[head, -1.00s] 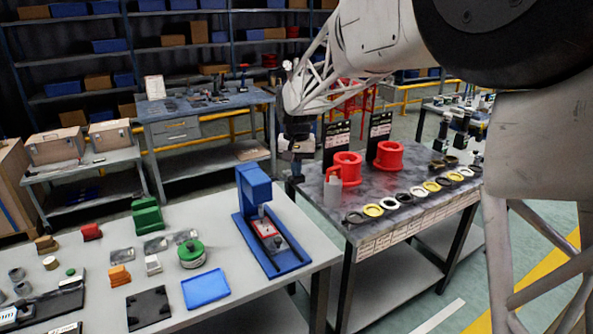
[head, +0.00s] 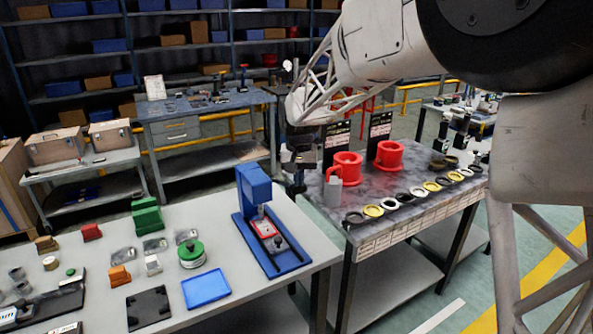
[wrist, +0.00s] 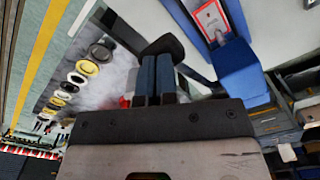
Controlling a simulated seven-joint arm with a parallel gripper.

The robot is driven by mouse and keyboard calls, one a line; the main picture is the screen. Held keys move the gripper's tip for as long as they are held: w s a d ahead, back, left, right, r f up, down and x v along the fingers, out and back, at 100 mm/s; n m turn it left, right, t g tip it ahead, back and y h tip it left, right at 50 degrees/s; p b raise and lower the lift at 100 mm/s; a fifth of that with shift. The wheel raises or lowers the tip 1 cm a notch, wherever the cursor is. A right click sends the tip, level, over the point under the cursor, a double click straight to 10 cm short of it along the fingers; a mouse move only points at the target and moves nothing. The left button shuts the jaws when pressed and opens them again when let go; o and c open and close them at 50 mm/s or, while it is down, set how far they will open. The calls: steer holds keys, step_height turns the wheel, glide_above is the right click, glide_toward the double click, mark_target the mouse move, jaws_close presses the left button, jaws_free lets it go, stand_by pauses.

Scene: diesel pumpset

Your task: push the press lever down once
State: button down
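The blue press (head: 254,190) stands upright on its blue base near the right end of the grey bench, with a red-edged plate (head: 265,227) on the base. It also shows in the wrist view (wrist: 240,72) at upper right. My gripper (head: 299,172) hangs beyond and to the right of the press, apart from its body. In the wrist view its two blue fingers (wrist: 157,78) are side by side, nearly touching, with nothing visible between them. A dark rounded piece (wrist: 162,46) shows just beyond the fingertips. I cannot tell whether it is the press lever or whether the fingers touch it.
A second table (head: 400,228) on the right holds red flanged parts (head: 389,154), a grey canister (head: 333,190) and a row of rings. A blue tray (head: 206,288), a green round part (head: 191,254) and other small parts lie left of the press. A gap separates the two tables.

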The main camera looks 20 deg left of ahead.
steer(key=shift+f, duration=0.2)
steer(key=shift+s+d+f, duration=0.15)
steer(key=shift+f, duration=0.65)
steer(key=shift+s+d+f, duration=0.1)
steer(key=shift+d+f, duration=0.05)
steer(key=shift+f, duration=0.65)
steer(key=shift+s+d+f, duration=0.15)
steer(key=shift+f, duration=0.8)
step_height(320, 180, up, 17)
steer(key=w+a, duration=0.1)
steer(key=shift+w+a, duration=0.2)
stand_by(1.9)
stand_by(0.3)
